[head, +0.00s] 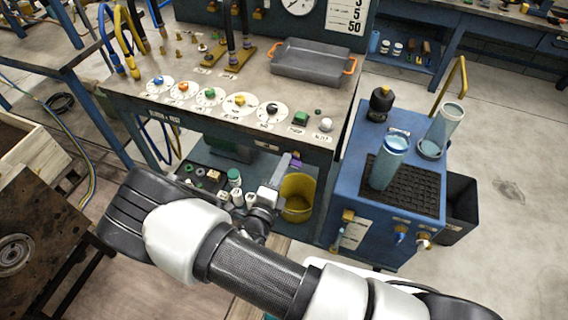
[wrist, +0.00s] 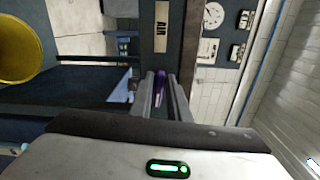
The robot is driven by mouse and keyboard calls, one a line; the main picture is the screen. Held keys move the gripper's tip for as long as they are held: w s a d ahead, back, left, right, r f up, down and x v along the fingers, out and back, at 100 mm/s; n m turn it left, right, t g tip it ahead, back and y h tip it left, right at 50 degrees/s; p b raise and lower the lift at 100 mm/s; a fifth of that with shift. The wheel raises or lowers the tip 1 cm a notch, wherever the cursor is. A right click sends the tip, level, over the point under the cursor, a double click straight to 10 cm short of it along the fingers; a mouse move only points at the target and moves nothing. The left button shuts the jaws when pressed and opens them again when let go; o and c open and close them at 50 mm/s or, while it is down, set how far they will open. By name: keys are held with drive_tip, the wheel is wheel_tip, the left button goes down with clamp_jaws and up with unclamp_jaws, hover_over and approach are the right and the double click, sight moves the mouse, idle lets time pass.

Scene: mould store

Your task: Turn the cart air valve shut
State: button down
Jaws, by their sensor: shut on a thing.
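The cart air valve shows as a small purple handle (wrist: 160,84) between my fingers in the wrist view, close to a plate marked AIR (wrist: 161,27). In the head view a bit of the purple handle (head: 296,162) shows below the bench's front edge, just above the yellow bucket. My gripper (head: 284,171) reaches to it there. In the wrist view my gripper (wrist: 160,88) is shut on the purple handle, one finger on each side. The fingers hide part of the handle, and I cannot tell how far it is turned.
The bench top (head: 215,122) above carries several coloured knobs on round dials and a grey tray (head: 313,60). A yellow bucket (head: 298,198) stands close beside my gripper. A blue cart (head: 352,150) with two cylinders stands to the right.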

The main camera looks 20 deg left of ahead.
drive_tip(key=shift+f+n, duration=0.15)
drive_tip(key=shift+n, duration=0.35)
drive_tip(key=c, duration=1.8)
unclamp_jaws()
drive_tip(key=s, duration=0.5)
drive_tip(key=s+a, duration=0.1)
drive_tip(key=s, duration=1.1)
drive_tip(key=shift+s+a, duration=0.2)
drive_tip(key=shift+s, duration=0.05)
drive_tip(key=shift+w, duration=0.1)
